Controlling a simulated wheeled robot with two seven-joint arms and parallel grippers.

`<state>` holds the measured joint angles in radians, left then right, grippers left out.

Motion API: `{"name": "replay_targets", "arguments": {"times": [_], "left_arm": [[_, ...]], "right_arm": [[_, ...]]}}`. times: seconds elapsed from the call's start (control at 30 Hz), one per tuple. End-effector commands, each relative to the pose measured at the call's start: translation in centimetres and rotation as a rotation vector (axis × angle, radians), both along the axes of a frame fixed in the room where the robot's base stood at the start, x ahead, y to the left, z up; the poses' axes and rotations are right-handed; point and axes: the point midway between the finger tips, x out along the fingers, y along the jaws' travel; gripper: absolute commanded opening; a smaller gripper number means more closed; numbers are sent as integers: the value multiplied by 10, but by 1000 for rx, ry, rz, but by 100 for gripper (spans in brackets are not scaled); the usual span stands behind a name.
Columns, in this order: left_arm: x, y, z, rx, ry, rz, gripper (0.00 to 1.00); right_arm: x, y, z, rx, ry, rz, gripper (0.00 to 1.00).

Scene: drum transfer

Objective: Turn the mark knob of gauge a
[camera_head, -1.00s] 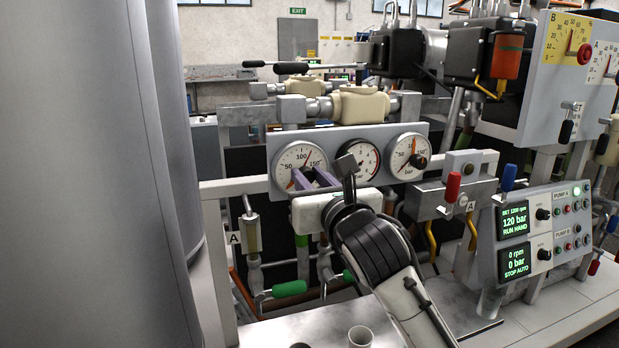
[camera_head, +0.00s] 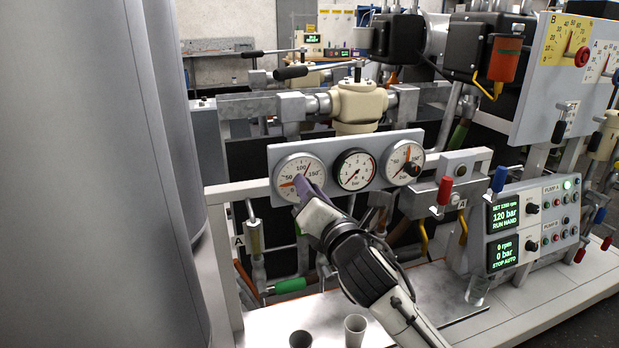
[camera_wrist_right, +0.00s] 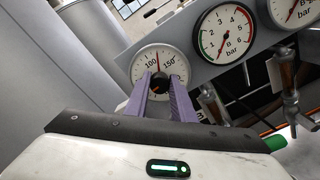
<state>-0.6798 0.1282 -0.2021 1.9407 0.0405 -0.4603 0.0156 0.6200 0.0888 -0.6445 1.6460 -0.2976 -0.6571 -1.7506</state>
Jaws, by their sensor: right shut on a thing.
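Three round gauges sit in a grey panel (camera_head: 335,150). The left gauge (camera_head: 290,166) is white, reads in bar, and has a red needle pointing up right, a little past 100. Its dark knob (camera_wrist_right: 160,84) is at the dial's centre, between the purple fingertips of my right gripper (camera_wrist_right: 161,88). In the head view the right gripper (camera_head: 304,188) hides the knob and the dial's lower right. An orange mark shows at the dial's left. My right gripper is shut on the knob. My left gripper is not in view.
The middle gauge (camera_head: 356,170) and right gauge (camera_head: 403,162) are close beside. Valves with green (camera_head: 290,286) and red handles (camera_head: 444,190) stick out below. Two cups (camera_head: 355,330) stand on the bench. A large grey drum (camera_head: 105,180) fills the left side.

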Motion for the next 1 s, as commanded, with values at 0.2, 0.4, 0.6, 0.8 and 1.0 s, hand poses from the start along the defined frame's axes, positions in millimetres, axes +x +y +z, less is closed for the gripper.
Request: {"name": "replay_targets", "arguments": {"times": [0.2, 0.4, 0.6, 0.8, 1.0], "left_arm": [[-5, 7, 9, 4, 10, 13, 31], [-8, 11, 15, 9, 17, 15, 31], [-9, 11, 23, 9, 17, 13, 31], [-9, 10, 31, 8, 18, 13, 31], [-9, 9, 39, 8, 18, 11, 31]], "right_arm": [[0, 0, 1, 199, 69, 0, 0], [0, 0, 0, 379, 128, -2, 0], [0, 0, -1, 561, 186, -1, 0], [0, 0, -2, 742, 246, -2, 0], [0, 0, -2, 924, 304, -3, 0]]}}
